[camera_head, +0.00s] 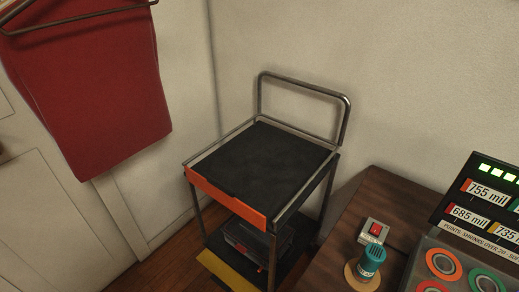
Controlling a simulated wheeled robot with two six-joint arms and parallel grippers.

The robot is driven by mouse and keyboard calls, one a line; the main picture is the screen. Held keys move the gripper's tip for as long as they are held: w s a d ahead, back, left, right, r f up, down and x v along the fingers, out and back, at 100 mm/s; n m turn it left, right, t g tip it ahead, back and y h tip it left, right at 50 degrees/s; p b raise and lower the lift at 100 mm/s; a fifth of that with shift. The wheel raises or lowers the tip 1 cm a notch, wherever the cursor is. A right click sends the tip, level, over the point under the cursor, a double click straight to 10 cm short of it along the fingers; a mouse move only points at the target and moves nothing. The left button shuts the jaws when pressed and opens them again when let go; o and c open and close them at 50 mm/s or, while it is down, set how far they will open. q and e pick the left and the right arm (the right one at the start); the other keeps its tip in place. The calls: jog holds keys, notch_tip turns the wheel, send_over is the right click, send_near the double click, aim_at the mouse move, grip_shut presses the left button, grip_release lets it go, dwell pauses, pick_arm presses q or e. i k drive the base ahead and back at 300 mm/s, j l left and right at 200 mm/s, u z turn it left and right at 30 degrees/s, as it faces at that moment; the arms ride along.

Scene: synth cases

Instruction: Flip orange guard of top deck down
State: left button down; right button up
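A wheeled-cart-like metal stand with a black top deck (262,160) stands against the wall in the middle of the head view. Its orange guard (226,199) is a flat strip along the deck's front edge, facing me. Its upper edge looks about level with the ends of the metal side rails. I cannot tell for certain from this angle whether it stands up or hangs down. Nothing touches it. Neither of my grippers is in view.
A lower shelf holds a dark case (250,240) and has a yellow front strip (226,270). A wooden table (350,222) at right bears a red-switch box (374,231), a teal-topped object (371,260) and a display panel (483,205). A red cloth (95,90) hangs upper left.

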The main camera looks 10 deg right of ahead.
aim_at(219, 192)
jog(key=i+j+z, duration=0.85)
jog(key=k+l, duration=0.1)
